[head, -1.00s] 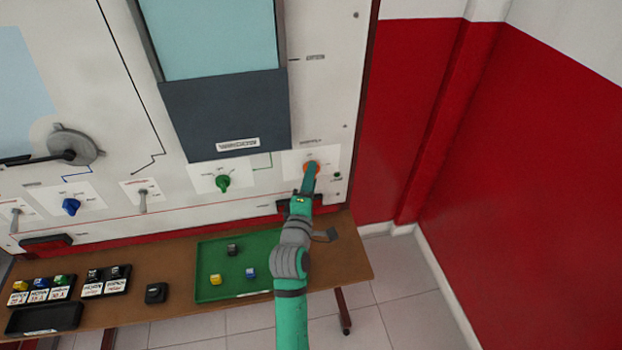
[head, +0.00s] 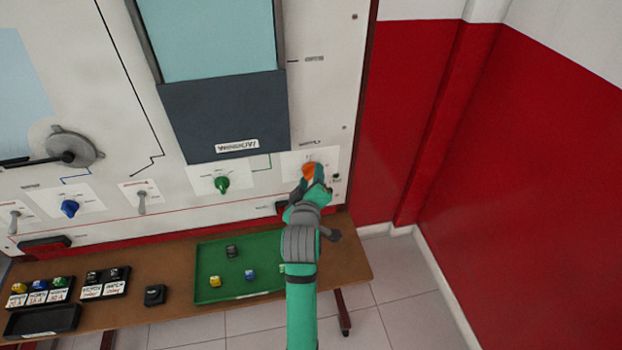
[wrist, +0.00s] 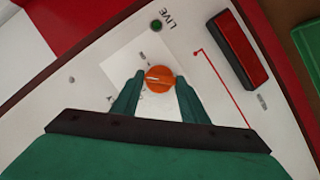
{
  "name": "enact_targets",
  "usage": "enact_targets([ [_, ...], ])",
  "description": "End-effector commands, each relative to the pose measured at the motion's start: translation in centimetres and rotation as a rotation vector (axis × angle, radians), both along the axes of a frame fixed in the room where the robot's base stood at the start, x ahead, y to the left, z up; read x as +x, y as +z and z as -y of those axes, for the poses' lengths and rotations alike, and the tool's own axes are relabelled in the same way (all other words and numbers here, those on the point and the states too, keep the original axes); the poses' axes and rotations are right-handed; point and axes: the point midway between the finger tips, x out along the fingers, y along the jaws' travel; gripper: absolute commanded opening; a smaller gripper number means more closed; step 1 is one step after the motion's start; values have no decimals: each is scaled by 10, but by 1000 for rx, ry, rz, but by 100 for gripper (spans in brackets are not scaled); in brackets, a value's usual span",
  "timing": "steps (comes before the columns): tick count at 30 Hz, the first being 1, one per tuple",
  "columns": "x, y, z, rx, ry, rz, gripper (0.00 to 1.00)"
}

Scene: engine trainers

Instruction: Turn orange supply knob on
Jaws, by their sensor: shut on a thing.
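The orange supply knob (head: 309,170) is on a white plate at the lower right of the panel. It also shows in the wrist view (wrist: 159,78), round, with a pale pointer line across its face. My gripper (head: 316,176) is at the knob, and in the wrist view its two green fingers (wrist: 158,88) are on either side of it, shut on it. The printed marks around the knob are partly hidden by the fingers.
A green indicator marked LIVE (wrist: 156,26) and a dark-framed red part (wrist: 237,48) are near the knob. A green knob (head: 222,184) is to its left. A bench with a green tray (head: 205,250) stands below. A red wall (head: 520,180) is at the right.

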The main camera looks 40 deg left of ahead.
Motion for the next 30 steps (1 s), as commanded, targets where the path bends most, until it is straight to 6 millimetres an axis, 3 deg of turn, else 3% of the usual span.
enact_targets([
  [18,5,3,5,365,-1,-431,18],
  [30,6,2,6,509,-2,-600,17],
])
